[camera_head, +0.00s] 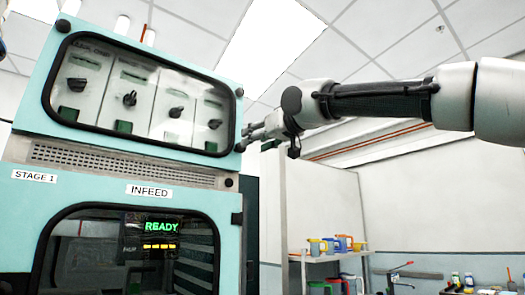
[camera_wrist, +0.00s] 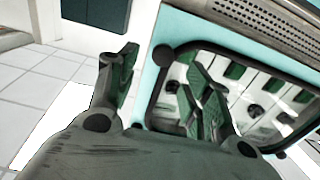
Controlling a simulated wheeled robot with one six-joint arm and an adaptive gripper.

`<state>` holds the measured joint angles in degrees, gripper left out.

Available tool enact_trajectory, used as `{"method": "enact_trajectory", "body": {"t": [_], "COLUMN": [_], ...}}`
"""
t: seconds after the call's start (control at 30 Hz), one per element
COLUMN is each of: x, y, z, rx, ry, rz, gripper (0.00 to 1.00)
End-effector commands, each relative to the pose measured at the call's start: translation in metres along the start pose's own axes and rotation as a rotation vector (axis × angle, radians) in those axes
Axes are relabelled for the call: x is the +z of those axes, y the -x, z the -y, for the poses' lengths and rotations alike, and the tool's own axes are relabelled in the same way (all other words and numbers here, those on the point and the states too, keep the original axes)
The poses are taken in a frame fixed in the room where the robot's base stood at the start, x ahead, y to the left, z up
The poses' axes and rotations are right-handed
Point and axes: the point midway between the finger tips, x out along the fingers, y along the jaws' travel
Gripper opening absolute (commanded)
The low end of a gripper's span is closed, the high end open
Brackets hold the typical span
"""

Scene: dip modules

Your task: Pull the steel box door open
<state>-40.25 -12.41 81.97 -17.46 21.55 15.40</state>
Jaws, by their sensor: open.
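No part is marked as a steel box door. The nearest door-like part is the framed upper window panel (camera_head: 140,92) on the teal machine, with knobs and green labels behind the pane; it looks closed. My gripper (camera_head: 250,132) is at this panel's right edge in the head view. In the wrist view my gripper (camera_wrist: 160,62) has its two fingers spread, with nothing seen held between them. The machine's teal edge (camera_wrist: 150,72) shows between the fingers, and one finger overlaps the window (camera_wrist: 240,95). Whether the fingers touch the machine cannot be told.
A perforated steel strip (camera_head: 120,163) runs below the panel. The lower window (camera_head: 135,255) shows a lit READY sign. A pale partition (camera_head: 312,210) and a shelf with coloured cups (camera_head: 335,245) stand behind. A red-handled tap (camera_head: 400,275) is at the lower right.

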Motion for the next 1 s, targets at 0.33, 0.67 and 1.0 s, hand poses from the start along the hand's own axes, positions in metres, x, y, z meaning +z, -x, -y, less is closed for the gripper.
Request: {"method": "enact_trajectory", "body": {"t": [0.33, 0.67, 1.0], "x": [0.001, 0.000, 0.001], "y": [-0.051, -0.078, -0.078], "z": [0.000, 0.000, 0.000], "rx": [-0.001, -0.001, -0.001], "ry": [-0.018, -0.016, -0.016], "rz": [-0.004, -0.004, -0.004], "gripper": [0.50, 0.50, 0.24]}}
